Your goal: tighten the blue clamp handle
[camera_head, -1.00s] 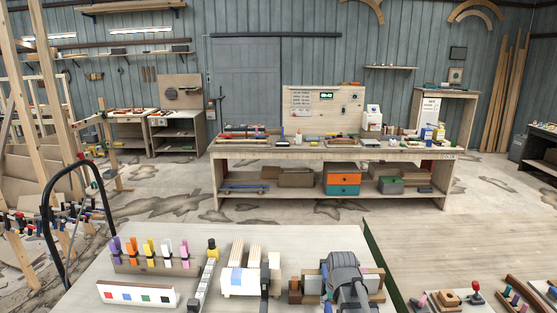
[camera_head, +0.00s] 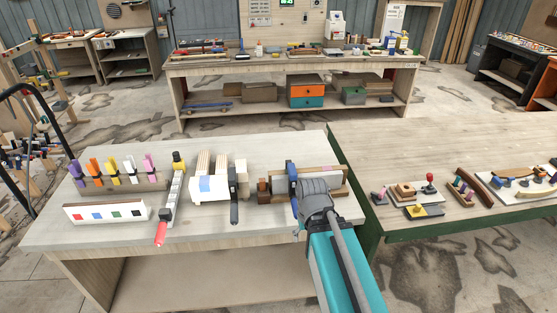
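A blue clamp (camera_head: 292,178) sits across a wooden workpiece (camera_head: 334,175) near the right end of the near grey-topped bench. Part of its lower end is close to my arm and hard to make out. My gripper (camera_head: 316,188), dark grey, is just right of the blue clamp and in front of the workpiece. Its fingers point away from the camera and are mostly hidden by the wrist, so I cannot tell whether they are open, shut or touching the clamp.
Coloured clamps (camera_head: 114,173) line a rack behind a colour-swatch board (camera_head: 106,212). A green-edged table (camera_head: 440,180) with small parts is at right.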

